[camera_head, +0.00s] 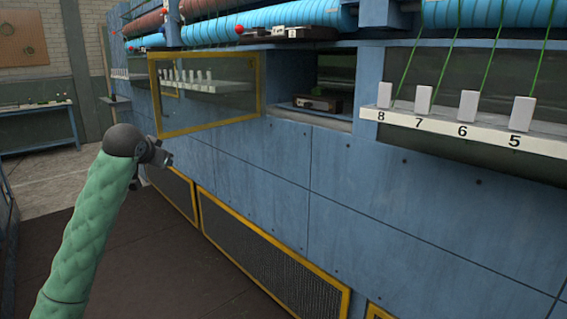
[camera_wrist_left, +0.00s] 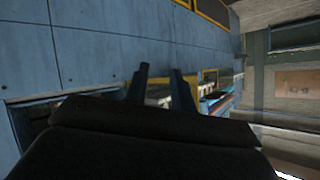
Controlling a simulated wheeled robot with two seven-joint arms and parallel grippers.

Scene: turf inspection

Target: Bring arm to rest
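My left arm with its green sleeve (camera_head: 82,222) comes in from the lower left in the head view. My left gripper (camera_head: 165,158) is at its end, in front of the blue machine panel and below the yellow-framed window. In the left wrist view the two dark fingers of the left gripper (camera_wrist_left: 160,84) stand apart with nothing visible between them. I cannot tell from the head view how far the fingertips are from the panel. My right arm and gripper are not in view.
The blue machine (camera_head: 270,160) fills the middle and right. A yellow-framed window (camera_head: 215,108) is beside my gripper. A white numbered ledge (camera_head: 470,131) carries white blocks and green cords. A dark mat (camera_head: 150,270) covers clear floor. A table (camera_head: 38,122) stands far left.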

